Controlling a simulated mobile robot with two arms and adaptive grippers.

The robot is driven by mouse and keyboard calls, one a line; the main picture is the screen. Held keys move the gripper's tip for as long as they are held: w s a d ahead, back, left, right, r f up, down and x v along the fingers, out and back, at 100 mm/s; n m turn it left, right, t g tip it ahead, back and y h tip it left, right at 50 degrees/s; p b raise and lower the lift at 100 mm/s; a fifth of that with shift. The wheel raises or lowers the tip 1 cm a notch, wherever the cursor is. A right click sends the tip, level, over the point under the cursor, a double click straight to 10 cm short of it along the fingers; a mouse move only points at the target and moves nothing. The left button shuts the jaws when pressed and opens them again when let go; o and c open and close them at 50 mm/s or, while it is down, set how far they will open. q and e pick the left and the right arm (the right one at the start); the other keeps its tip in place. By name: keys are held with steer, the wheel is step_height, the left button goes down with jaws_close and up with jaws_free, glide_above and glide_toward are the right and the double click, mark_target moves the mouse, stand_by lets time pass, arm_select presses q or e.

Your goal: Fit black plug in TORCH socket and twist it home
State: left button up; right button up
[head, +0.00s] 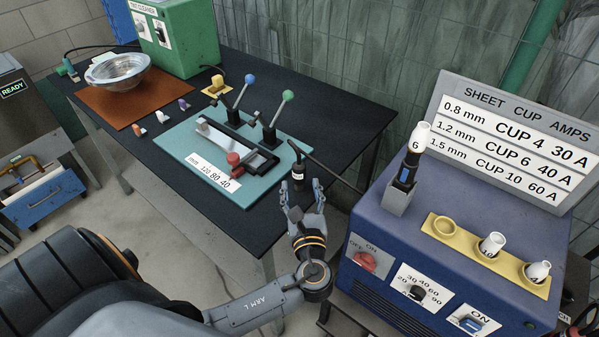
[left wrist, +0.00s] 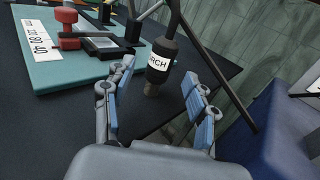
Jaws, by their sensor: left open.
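The black plug (head: 298,172) stands roughly upright near the right end of the dark bench, with a cable leading right from its top. In the left wrist view the plug (left wrist: 162,60) has a white label with "RCH" readable. My left gripper (head: 302,198) is open beside the plug, on its near side. In the left wrist view the plug shows between the spread fingers of my left gripper (left wrist: 158,84), with no clear contact. The TORCH socket cannot be made out in either view. My right gripper is not in view.
The blue machine (head: 362,232) with knobs and switches stands right of the bench. A torch (head: 408,168) with a white cup sits in its holder; a yellow cup rack (head: 448,243) is beside it. The teal jig plate (head: 255,192) with levers lies left of the plug.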

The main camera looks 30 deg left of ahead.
mark_target(300, 179)
arm_select(q)
steer(key=shift+w+a, duration=0.25)
steer(key=x, duration=0.3)
steer(key=p+x, duration=0.1)
steer(key=x, duration=0.1)
steer(key=shift+w+f, duration=0.2)
steer(key=shift+f, duration=0.1)
steer(key=shift+s, duration=0.1)
steer(key=shift+c, duration=1)
jaws_close()
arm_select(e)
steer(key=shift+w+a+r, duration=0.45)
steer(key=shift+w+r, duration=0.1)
